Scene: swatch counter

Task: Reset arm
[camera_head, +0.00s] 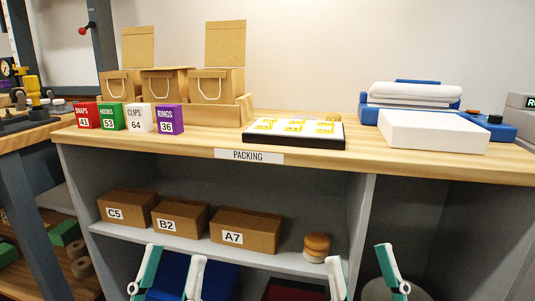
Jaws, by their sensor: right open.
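My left gripper (175,253) shows at the bottom of the head view, left of centre. Its two white and teal fingers stand apart with nothing between them. My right gripper (358,253) shows at the bottom, right of centre, also open and empty. Both point up in front of the lower shelf, below the counter top (385,160). The rest of both arms is out of view.
Boxes C5 (126,204), B2 (180,218) and A7 (246,231) and a round brown stack (316,247) stand on the shelf (170,240). The counter holds small coloured boxes, open cartons, a white-and-yellow board (293,132) and a white box (433,131).

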